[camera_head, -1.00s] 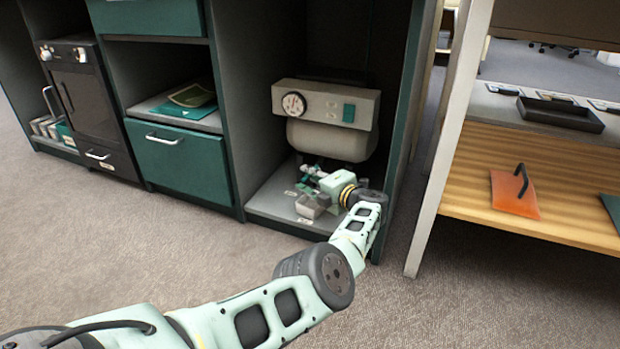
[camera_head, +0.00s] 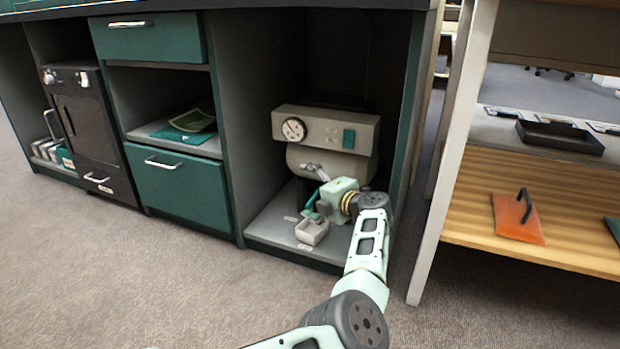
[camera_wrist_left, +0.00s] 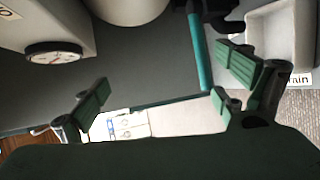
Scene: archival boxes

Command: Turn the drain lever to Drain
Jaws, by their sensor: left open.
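The drain lever shows as a teal bar (camera_head: 311,198) under the grey boiler unit (camera_head: 326,132), in the open cupboard bay. In the left wrist view the bar (camera_wrist_left: 199,50) hangs between my fingers, close to the right-hand one; I cannot tell whether they touch. My left gripper (camera_wrist_left: 168,85) is open and empty. In the head view its wrist is at the lever's right, and its fingers are mostly hidden. A label ending in "rain" (camera_wrist_left: 298,79) shows beside the right-hand finger. My right gripper is not in view.
A small pale tray (camera_head: 312,231) stands on the bay floor below the lever. The bay's side walls are close. A wooden shelf (camera_head: 470,215) stands to the right.

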